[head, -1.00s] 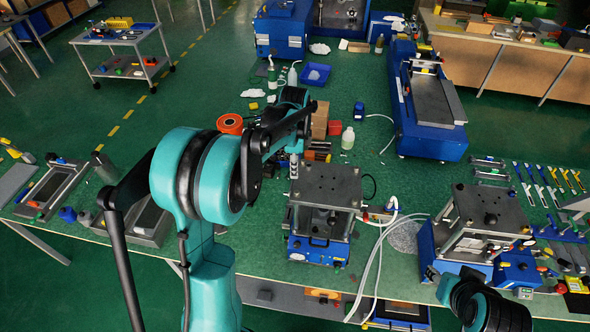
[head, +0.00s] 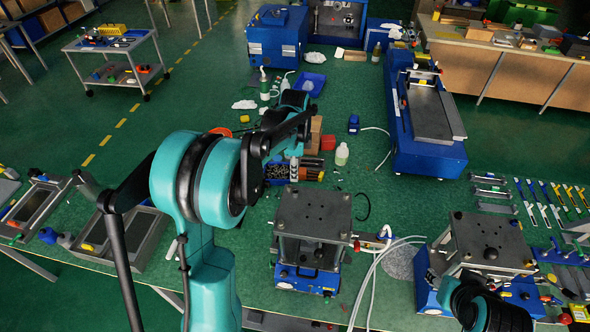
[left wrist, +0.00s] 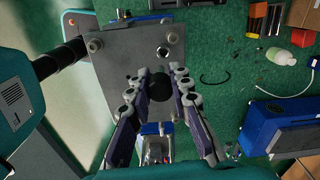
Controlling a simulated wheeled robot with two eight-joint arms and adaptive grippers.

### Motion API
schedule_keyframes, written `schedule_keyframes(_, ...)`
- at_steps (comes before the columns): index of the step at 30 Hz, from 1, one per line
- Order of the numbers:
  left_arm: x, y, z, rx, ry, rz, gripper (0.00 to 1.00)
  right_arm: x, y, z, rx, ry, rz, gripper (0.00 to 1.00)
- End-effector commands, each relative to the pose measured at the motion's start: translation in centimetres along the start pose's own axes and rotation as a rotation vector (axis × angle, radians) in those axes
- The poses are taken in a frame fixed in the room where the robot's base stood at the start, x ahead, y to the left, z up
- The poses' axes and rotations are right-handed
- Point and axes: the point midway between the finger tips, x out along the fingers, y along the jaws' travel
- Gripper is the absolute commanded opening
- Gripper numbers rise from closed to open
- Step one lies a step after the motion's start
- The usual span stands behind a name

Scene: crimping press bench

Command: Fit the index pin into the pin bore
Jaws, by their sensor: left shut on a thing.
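My left gripper (head: 296,172) hangs over the far left part of the top plate (head: 312,214) of the middle press. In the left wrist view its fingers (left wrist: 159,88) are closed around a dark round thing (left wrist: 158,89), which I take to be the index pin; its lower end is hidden. The grey plate (left wrist: 118,62) lies below the fingers, with bolts near its corners. A small round hole (left wrist: 162,51) shows in it beyond the fingertips; I cannot tell whether it is the pin bore. My right arm's dark end (head: 475,302) shows at lower right, its jaws unclear.
A second press (head: 488,240) stands on the right with white hoses between the two. Behind are a parts bin (head: 277,170), a white bottle (head: 342,154) and a long blue machine (head: 420,150). Framed trays (head: 137,240) lie on the left of the bench.

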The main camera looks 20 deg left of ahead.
Motion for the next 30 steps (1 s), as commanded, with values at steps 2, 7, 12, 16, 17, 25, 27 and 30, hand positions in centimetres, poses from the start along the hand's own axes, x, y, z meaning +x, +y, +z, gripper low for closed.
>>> schedule_keyframes(2, 0.1, 0.0, 0.0, 0.002, 0.000, 0.000, 0.00, 0.1, 0.0, 0.0, 0.000, 0.000, 0.000, 0.40)
schedule_keyframes(7, 0.5, -0.1, 0.0, 0.011, 0.000, 0.001, 0.00, 0.6, 0.0, 0.4, 0.000, 0.000, 0.000, 0.40)
schedule_keyframes(12, 1.9, 0.0, 0.0, 0.011, 0.000, 0.001, 0.00, 1.5, 0.0, 1.1, 0.000, 0.000, 0.000, 0.40)
schedule_keyframes(16, 3.2, 0.0, 0.0, 0.012, 0.000, 0.001, 0.00, 2.4, 0.0, 1.7, 0.000, 0.000, 0.000, 0.40)
schedule_keyframes(17, 3.5, 0.0, 0.0, 0.012, 0.000, 0.001, 0.00, 2.6, 0.0, 1.9, 0.000, 0.000, 0.000, 0.40)
schedule_keyframes(25, 5.7, -0.1, 0.0, 0.012, 0.000, 0.001, 0.00, 4.0, 0.0, 2.9, 0.000, 0.000, 0.000, 0.40)
schedule_keyframes(27, 5.8, -0.1, 0.0, 0.012, 0.000, 0.001, 0.00, 4.2, 0.0, 2.9, 0.000, 0.000, 0.000, 0.40)
schedule_keyframes(30, 5.9, -0.1, 0.0, 0.012, 0.000, 0.001, 0.00, 4.2, 0.0, 2.9, 0.000, 0.000, 0.000, 0.40)
